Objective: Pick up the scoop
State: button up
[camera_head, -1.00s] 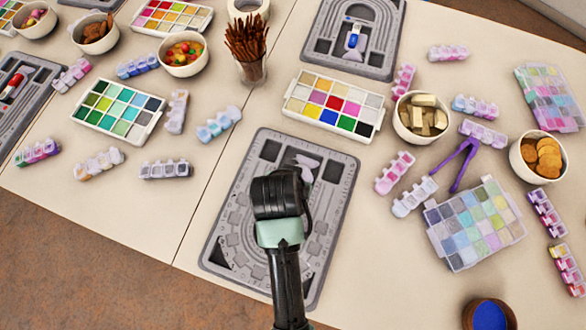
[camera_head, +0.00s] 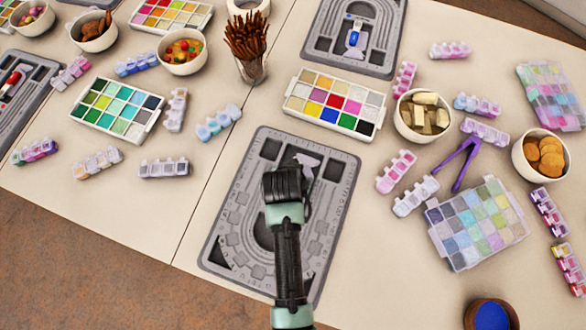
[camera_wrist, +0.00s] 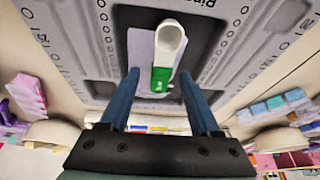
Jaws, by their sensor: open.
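The scoop (camera_wrist: 163,62), white with a green part, lies at the dark recess of the grey bead board (camera_wrist: 85,40) in the wrist view. A pale lilac piece (camera_wrist: 139,50) is beside and partly under it. My gripper (camera_wrist: 159,78) is open, with its two blue fingers on either side of the scoop's green end; I cannot tell whether they touch it. In the head view, my gripper (camera_head: 290,180) is above the upper part of the bead board (camera_head: 225,225), where a pale lilac shape (camera_head: 307,162) shows just beyond it. My arm hides the scoop's green end there.
A paint-like bead tray (camera_head: 335,102) lies beyond the board. A bowl of blocks (camera_head: 423,117), purple tweezers (camera_head: 464,165) and a clear bead box (camera_head: 475,222) are to the right. A cup of brown sticks (camera_head: 248,45) stands behind.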

grip_shut()
dwell(0.3)
